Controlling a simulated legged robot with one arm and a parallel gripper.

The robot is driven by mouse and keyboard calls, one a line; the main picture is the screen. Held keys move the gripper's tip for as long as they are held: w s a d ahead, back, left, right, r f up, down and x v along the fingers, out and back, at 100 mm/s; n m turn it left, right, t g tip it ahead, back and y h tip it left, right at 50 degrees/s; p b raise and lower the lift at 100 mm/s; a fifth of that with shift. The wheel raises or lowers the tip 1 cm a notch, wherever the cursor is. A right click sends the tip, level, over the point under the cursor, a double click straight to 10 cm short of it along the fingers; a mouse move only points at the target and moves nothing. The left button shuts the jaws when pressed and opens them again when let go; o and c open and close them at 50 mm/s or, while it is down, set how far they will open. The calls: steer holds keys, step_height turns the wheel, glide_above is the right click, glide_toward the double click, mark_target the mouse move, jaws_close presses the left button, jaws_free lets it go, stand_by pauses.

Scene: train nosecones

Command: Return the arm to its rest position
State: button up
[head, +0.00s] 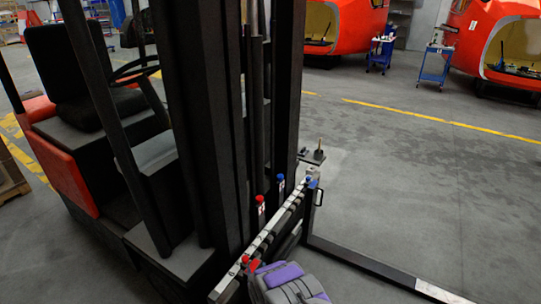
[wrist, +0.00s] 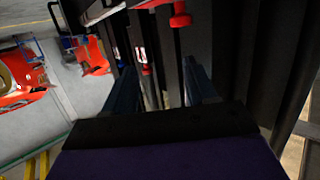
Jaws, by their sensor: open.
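My gripper (wrist: 162,80) shows in the wrist view as two dark fingers spread apart, open with nothing held between them. The purple and grey end of my arm (head: 287,284) shows at the bottom of the head view, close to the forklift's metal carriage bar (head: 272,236). In the wrist view a red knob (wrist: 180,18) on a dark stem is beyond the fingertips, near the top.
A black and red forklift (head: 66,158) fills the left and middle. Red and blue knobs (head: 260,199) stand along its carriage. A fork (head: 385,268) reaches right, low over the floor. Orange nosecones (head: 470,28) and blue carts (head: 433,66) stand behind. Floor at right is open.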

steer(key=w+d+r+g+h, duration=0.1)
steer(key=d+r+g, duration=0.15)
steer(key=r, duration=0.45)
steer(key=w+d+r+g+h, duration=0.1)
steer(key=w+d+r+g, duration=0.1)
steer(key=d+r, duration=0.35)
steer(key=s+d+r+m+g+h, duration=0.1)
steer(key=s+d+r+g, duration=0.1)
steer(key=s+r, duration=0.3)
steer(key=s+d+r+m+g, duration=0.1)
steer(key=s+d+r, duration=0.15)
steer(key=r, duration=0.55)
steer(key=s+d+r+g, duration=0.2)
steer(key=s+r, duration=0.4)
steer(key=s, duration=0.9)
steer(key=s+d+r+g, duration=0.2)
steer(key=s+r+g, duration=0.2)
steer(key=s, duration=1.1)
steer(key=s+d+r+g, duration=0.3)
steer(key=s+r, duration=0.4)
steer(key=s, duration=0.8)
steer(key=shift+s+r+m, duration=0.3)
steer(key=shift+r+m, duration=0.05)
steer(key=shift+m, duration=0.05)
